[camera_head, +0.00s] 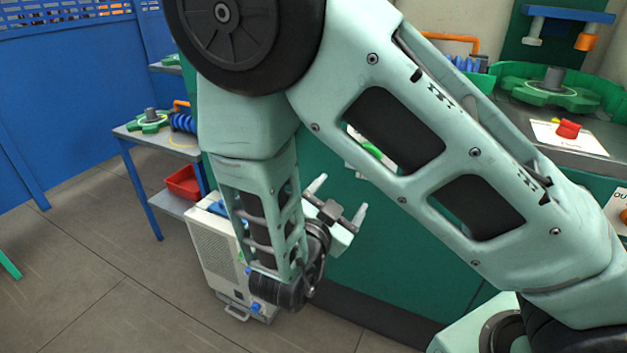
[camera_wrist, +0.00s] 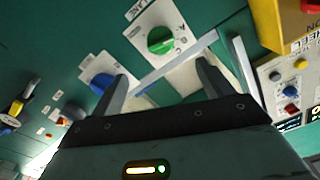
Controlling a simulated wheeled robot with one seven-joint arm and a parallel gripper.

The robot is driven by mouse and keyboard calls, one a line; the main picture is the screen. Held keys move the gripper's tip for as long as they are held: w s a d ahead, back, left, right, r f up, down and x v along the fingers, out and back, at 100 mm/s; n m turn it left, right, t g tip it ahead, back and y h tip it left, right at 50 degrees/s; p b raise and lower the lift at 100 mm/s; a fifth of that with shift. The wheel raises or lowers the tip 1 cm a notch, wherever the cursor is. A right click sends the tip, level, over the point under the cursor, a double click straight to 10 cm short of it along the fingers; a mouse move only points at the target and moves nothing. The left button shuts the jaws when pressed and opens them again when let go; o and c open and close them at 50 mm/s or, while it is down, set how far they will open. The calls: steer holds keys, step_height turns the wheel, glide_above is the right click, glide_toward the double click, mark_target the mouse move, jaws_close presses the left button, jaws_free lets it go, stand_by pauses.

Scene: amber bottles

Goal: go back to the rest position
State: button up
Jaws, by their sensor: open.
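My gripper (camera_head: 340,198) hangs at the end of my folded arm, low in the middle of the head view, in front of a dark green cabinet (camera_head: 400,275). Its two pale fingers are apart, with nothing between them. In the wrist view the gripper (camera_wrist: 163,76) is also open and empty. It faces a green panel with a green knob (camera_wrist: 161,40) on a white plate and a blue knob (camera_wrist: 101,82). No amber bottle shows in either view.
A white-grey wheeled unit (camera_head: 213,255) stands on the floor close to my gripper. Left of it is a blue-legged table (camera_head: 150,190) with a red bin (camera_head: 184,182). A workbench with a red button (camera_head: 568,128) is at right. The floor at left is mostly clear.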

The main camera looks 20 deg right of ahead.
steer(key=w+a+f+n+y+p, duration=0.1)
steer(key=w+a+n+y+p, duration=0.2)
steer(key=a+y, duration=0.55)
steer(key=s+a+r+n+g+y+p, duration=0.1)
steer(key=s+a+r+n+g+y, duration=0.15)
steer(key=a+n+y, duration=0.2)
steer(key=s+a+r+n+g+y, duration=0.1)
steer(key=s+a+n+y, duration=0.2)
steer(key=a, duration=0.2)
steer(key=s+a+r+n+g+y+p, duration=0.2)
steer(key=s+r+n+g, duration=0.4)
steer(key=s, duration=0.4)
steer(key=s+d+r+n+g+h+p, duration=0.1)
steer(key=s+d+r+n+h, duration=0.2)
steer(key=s+d+n, duration=0.3)
steer(key=shift+s+d+r+p, duration=0.3)
steer(key=shift+s+d, duration=0.4)
steer(key=shift+s, duration=0.1)
steer(key=shift+n+g, duration=0.25)
